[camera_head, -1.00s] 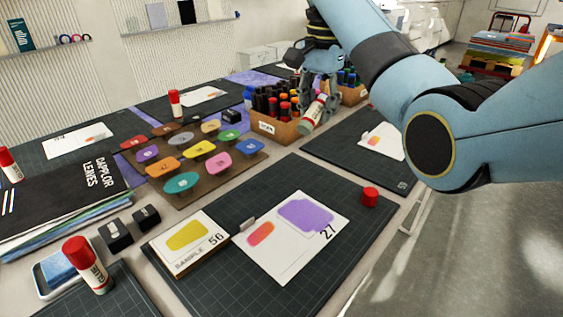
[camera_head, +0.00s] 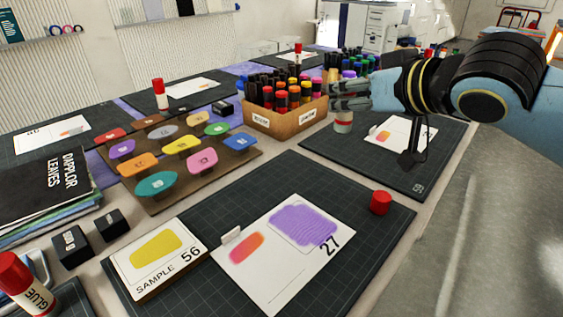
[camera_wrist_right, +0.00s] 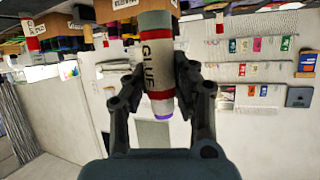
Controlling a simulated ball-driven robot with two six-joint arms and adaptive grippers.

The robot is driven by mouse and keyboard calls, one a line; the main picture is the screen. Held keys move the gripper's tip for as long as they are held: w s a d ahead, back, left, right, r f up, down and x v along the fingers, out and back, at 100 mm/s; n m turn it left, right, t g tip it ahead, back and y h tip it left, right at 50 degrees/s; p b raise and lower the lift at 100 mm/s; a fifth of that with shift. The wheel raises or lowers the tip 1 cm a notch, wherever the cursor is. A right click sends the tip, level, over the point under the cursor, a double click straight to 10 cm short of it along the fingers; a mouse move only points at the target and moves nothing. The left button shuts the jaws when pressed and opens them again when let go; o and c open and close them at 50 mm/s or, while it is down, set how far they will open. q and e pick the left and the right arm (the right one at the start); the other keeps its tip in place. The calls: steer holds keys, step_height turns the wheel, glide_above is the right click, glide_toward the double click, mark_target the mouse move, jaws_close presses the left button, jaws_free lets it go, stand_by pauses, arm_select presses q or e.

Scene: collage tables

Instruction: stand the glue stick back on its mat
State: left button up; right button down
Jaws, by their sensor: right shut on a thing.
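My right gripper (camera_head: 348,98) is shut on the glue stick (camera_head: 343,122), whose grey base and red band show below the fingers. The stick looks about upright over the left part of the back right mat (camera_head: 372,175). I cannot tell whether its base touches the mat. In the right wrist view the fingers (camera_wrist_right: 160,100) close on both sides of the white glue stick (camera_wrist_right: 157,62), with its bare purple tip showing. A red cap (camera_head: 380,202) stands on the near mat (camera_head: 350,186). My left gripper is not in view.
A cardboard crate of markers (camera_head: 285,122) stands just left of the gripper. A white card (camera_head: 402,134) lies on the back right mat. The near mat holds card 27 (camera_head: 270,270) and sample card 56 (camera_head: 158,255). Another glue stick (camera_head: 25,285) stands at the lower left.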

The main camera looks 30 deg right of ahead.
steer(key=shift+w+f, duration=0.25)
steer(key=shift+f, duration=0.05)
steer(key=w+a+f+b, duration=0.1)
steer(key=w+f+b, duration=0.1)
steer(key=w+f, duration=0.1)
steer(key=w+a+f+b, duration=0.2)
steer(key=w+f, duration=0.1)
steer(key=f, duration=0.1)
steer(key=w+a+f+b, duration=0.2)
steer(key=w+f, duration=0.1)
steer(key=f, duration=0.1)
steer(key=shift+w+a, duration=0.15)
steer(key=shift+w, duration=0.25)
steer(key=shift+r, duration=0.15)
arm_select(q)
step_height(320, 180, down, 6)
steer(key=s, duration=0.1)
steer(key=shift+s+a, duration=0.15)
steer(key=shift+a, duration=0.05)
arm_select(e)
steer(key=shift+f, duration=0.2)
